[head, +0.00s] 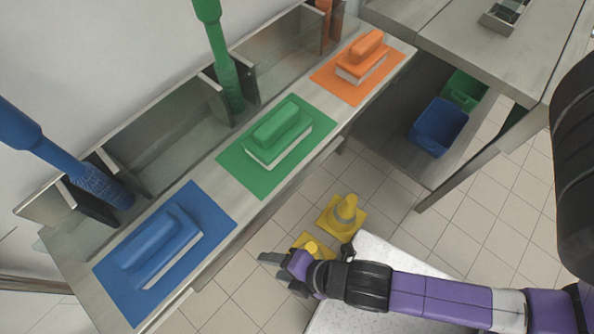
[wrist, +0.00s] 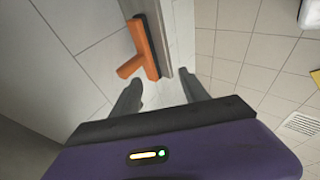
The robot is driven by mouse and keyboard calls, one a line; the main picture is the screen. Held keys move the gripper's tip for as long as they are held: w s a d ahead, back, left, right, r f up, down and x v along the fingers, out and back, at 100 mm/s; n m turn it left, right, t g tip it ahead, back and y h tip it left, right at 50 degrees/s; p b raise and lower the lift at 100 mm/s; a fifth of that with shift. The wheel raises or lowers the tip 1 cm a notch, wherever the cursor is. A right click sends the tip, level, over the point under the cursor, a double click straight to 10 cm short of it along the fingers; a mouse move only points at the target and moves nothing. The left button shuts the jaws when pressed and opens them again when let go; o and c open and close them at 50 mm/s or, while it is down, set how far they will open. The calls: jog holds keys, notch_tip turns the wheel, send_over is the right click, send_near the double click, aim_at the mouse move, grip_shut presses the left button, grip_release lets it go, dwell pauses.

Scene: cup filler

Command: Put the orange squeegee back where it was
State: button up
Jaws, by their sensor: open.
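The orange squeegee (wrist: 141,48) shows in the wrist view as an orange T shape, beyond and a little left of my fingertips. A dark grey strip runs along its right side. My gripper (wrist: 160,92) is open, with nothing between its fingers, and apart from the squeegee. In the head view my gripper (head: 276,270) is beside the front edge of the bench, over the floor. I cannot make out the squeegee in the head view.
The bench (head: 203,174) bears blue (head: 158,247), green (head: 276,133) and orange (head: 361,58) brushes on matching mats. Blue (head: 60,160) and green (head: 220,55) long brushes stand in holders behind. Yellow cones (head: 345,208) stand on the tiled floor. A blue bin (head: 438,127) is at the right.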

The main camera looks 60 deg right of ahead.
jog(key=s+d+r+m+t, duration=0.2)
jog(key=d+r+m, duration=0.1)
jog(key=r+m, duration=0.2)
jog(key=s+d+r+m+t+h, duration=0.1)
jog(key=s+d+r+m+t, duration=0.1)
jog(key=d+r+m, duration=0.2)
jog(key=s+d+r+m+t+h, duration=0.1)
jog(key=s+d+r+m+t, duration=0.1)
jog(key=r+m, duration=0.6)
notch_tip(320, 180, up, 4)
jog(key=shift+s+d+f, duration=0.2)
jog(key=shift+s+d, duration=0.15)
jog(key=shift+d, duration=0.45)
